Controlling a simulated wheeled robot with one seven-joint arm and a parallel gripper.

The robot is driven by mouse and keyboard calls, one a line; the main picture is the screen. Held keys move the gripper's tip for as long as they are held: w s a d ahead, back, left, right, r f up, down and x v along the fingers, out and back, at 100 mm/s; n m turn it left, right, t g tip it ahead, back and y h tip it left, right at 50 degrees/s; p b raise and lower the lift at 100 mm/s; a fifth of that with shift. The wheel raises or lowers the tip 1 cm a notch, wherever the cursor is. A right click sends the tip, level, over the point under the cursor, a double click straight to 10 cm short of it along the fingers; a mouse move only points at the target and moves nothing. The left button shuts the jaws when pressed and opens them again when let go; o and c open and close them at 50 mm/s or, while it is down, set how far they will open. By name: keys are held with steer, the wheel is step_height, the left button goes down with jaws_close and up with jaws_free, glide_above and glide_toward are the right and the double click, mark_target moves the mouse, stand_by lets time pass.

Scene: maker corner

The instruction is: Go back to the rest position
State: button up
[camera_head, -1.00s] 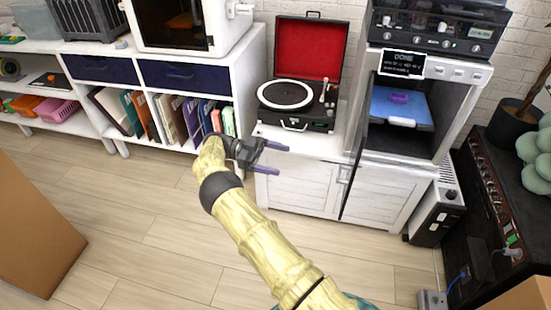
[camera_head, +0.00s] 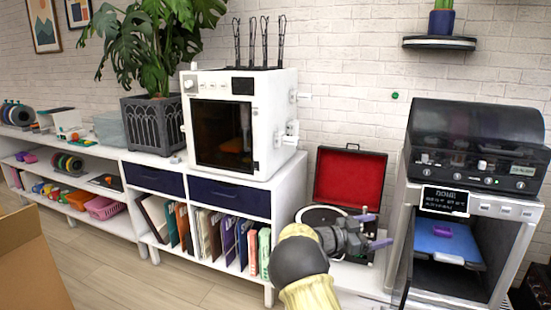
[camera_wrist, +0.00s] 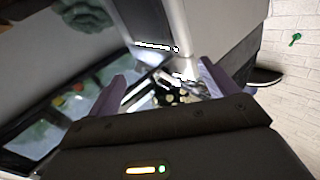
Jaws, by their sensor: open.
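My gripper (camera_head: 378,230) is in the head view, raised in front of the record player, with its two purple fingers spread apart and nothing between them. In the wrist view the two purple fingers (camera_wrist: 160,92) stand apart at left and right, with no object held. My arm rises from the bottom edge and hides part of the record player and its cabinet.
A record player (camera_head: 350,180) with a red-lined lid stands behind my gripper. A printer cabinet (camera_head: 495,240) with a blue plate and a purple piece stands open at right. A white 3D printer (camera_head: 240,88) sits on the shelf unit. A cardboard box (camera_head: 30,265) is at lower left.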

steer(key=s+a+f+n+t+y, duration=0.45)
steer(key=s+a+n+y, duration=0.8)
steer(key=y, duration=0.45)
steer(key=s+a+f+n+g+y, duration=0.1)
steer(key=s+f+n+g, duration=0.15)
steer(key=s, duration=0.85)
steer(key=s+f+n+g, duration=0.2)
steer(key=s+g, duration=0.1)
steer(key=s, duration=0.8)
step_height(320, 180, up, 31)
steer(key=p, duration=3)
steer(key=shift+a+g+p, duration=0.2)
steer(key=shift+g+p, duration=0.1)
steer(key=shift+w, duration=0.1)
steer(key=shift+c, duration=0.3)
